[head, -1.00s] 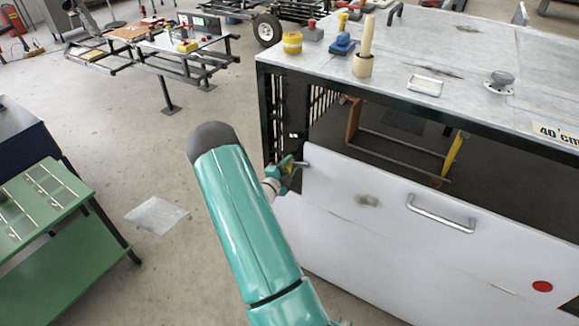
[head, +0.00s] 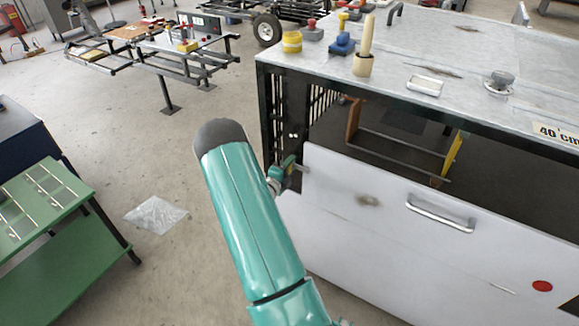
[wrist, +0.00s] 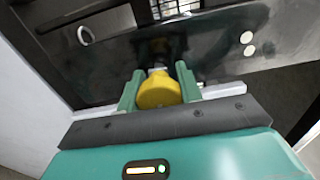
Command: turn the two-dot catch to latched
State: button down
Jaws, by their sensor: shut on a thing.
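The two-dot catch is beside the two white dots (wrist: 248,43) on the dark metal post of the bench. Its yellow knob (wrist: 158,92) sits between my green fingers in the wrist view. My gripper (wrist: 160,88) is shut on this knob, a finger on each side. In the head view my gripper (head: 289,168) is at the upper left corner of the white panel, just below the post's two small dots (head: 293,136). The knob is hidden there. The catch's turned position is hard to tell, as the fingers cover its sides.
The white panel (head: 330,225) with a metal handle (head: 440,213) lies to the right of my gripper. The bench top (head: 420,45) above carries small items.

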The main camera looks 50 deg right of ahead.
jog(key=shift+a, duration=0.1)
jog(key=c, duration=0.9)
grip_release()
jog(key=shift+c, duration=0.2)
jog(key=s+a, duration=0.1)
jog(key=a, duration=1.2)
jog(key=shift+s+a, duration=0.15)
jog(key=shift+a, duration=0.2)
